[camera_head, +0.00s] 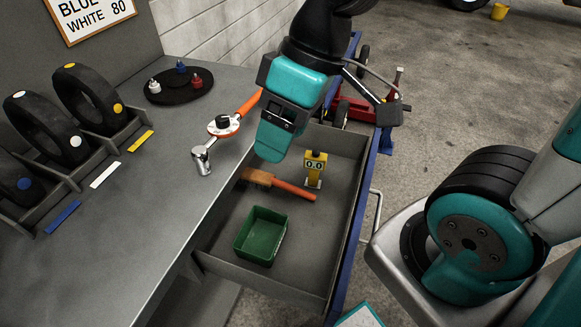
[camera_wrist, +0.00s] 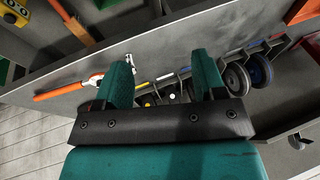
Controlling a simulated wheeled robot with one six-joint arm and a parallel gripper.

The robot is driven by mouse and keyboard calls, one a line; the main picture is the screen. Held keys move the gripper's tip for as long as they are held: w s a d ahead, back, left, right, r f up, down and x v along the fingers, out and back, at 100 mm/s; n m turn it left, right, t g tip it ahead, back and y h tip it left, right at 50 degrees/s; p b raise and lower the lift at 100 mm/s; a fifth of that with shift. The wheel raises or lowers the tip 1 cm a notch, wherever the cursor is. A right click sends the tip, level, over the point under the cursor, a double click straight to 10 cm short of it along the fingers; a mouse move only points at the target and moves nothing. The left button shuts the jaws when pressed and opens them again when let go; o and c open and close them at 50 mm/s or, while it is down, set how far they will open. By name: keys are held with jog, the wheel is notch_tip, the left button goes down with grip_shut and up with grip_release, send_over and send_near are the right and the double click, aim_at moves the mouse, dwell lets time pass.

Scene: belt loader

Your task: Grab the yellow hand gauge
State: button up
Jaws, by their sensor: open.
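In the wrist view, a yellow piece that looks like the gauge (camera_wrist: 15,12) is at the top left corner, partly cut off. My gripper (camera_head: 271,143) is above the drawer, up and left of the gauge in the head view, and apart from it. In the wrist view its two teal fingers (camera_wrist: 163,78) are spread with nothing between them.
A brush with an orange handle (camera_head: 294,190) lies beside the gauge, and a green bin (camera_head: 261,235) sits nearer. A torque wrench (camera_head: 224,125) lies on the grey bench (camera_head: 130,230). Black wheels (camera_head: 88,98) stand in a rack at left. A red jack (camera_head: 362,110) is behind the drawer.

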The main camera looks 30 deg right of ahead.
jog(key=w+d+f+t+b, duration=0.1)
jog(key=w+d+f+b, duration=0.1)
jog(key=w+d+f, duration=0.55)
jog(key=n+t+h+b, duration=0.1)
jog(key=t, duration=0.1)
send_near(320, 153)
jog(key=x, duration=0.7)
jog(key=shift+w+a+f, duration=0.1)
jog(key=shift+a+f, duration=0.1)
jog(key=shift+x, duration=3)
jog(key=shift+w, duration=0.1)
jog(key=c, duration=1.1)
jog(key=shift+r, duration=0.1)
